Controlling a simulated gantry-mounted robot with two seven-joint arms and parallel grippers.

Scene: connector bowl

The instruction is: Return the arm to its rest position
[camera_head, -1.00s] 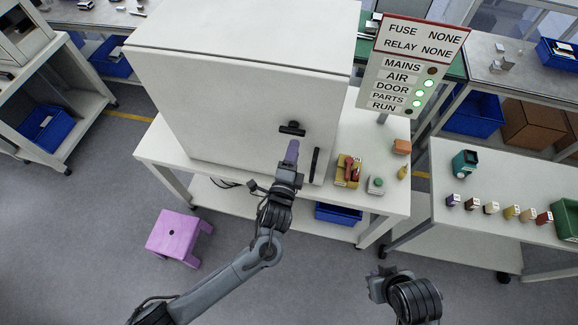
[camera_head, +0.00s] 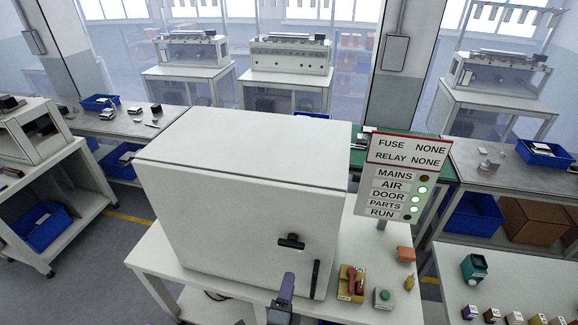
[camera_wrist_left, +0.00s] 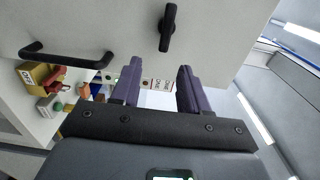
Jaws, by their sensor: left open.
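My left gripper (camera_head: 284,285) is at the bottom of the head view, below the black latch knob (camera_head: 291,242) on the white cabinet (camera_head: 230,220). Its purple fingers also show in the left wrist view (camera_wrist_left: 157,88), apart with nothing between them. In that view the latch knob (camera_wrist_left: 168,27) and a black bar handle (camera_wrist_left: 62,57) are on the cabinet's front, beyond the fingertips and not touched. The cabinet door looks shut. Most of my left arm is below the head view's edge. My right gripper does not show.
A status sign (camera_head: 407,178) stands right of the cabinet. The table in front holds a yellow-red switch box (camera_head: 351,283), a green-button box (camera_head: 384,298) and an orange block (camera_head: 405,254). A side table at right holds a teal device (camera_head: 474,267) and several small coloured blocks.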

